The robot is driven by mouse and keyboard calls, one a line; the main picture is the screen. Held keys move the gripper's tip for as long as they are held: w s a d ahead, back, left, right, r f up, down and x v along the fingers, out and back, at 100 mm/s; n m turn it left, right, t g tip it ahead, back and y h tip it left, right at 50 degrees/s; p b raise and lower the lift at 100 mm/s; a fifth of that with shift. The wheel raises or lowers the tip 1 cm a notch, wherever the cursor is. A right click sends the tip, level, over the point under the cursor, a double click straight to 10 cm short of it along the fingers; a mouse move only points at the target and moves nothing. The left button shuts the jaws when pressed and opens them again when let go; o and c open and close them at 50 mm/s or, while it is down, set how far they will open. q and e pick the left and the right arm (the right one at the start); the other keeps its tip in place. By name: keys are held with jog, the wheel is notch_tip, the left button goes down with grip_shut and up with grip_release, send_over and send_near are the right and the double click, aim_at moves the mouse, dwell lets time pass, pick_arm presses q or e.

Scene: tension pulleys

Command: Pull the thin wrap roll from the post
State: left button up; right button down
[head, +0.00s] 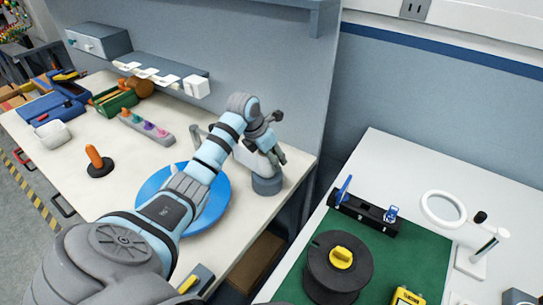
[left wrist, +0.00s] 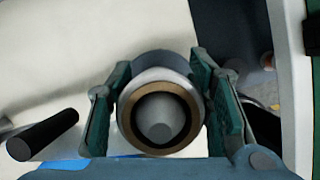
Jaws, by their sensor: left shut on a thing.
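The wrap roll (left wrist: 127,118) shows end-on in the left wrist view, with a pale outer ring and a brown core. The grey rounded tip of the post (left wrist: 160,118) shows inside the core, so the roll is around the post. My left gripper (left wrist: 163,95) has one green-padded finger on each side of the roll and is shut on it. In the head view my left gripper (head: 277,138) is at the right end of the left table; the roll is hard to make out there. My right gripper is not in view.
A blue disc (head: 152,187) lies under my left arm on the left table (head: 95,200). A black handle (left wrist: 45,135) shows left of the roll. A wall panel (head: 235,60) stands behind. A gap separates the right table, which holds a black spool (head: 318,268) and a magnifier (head: 443,208).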

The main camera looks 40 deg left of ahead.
pick_arm(q)
jog(key=shift+r, duration=0.2)
jog(key=shift+r+p, duration=1.5)
jog(key=shift+r, duration=0.1)
jog(key=shift+r+p, duration=1.65)
jog(key=shift+r, duration=0.1)
jog(key=shift+r, duration=0.1)
notch_tip(320, 180, up, 3)
jog(key=p, duration=0.3)
jog(key=shift+r, duration=0.2)
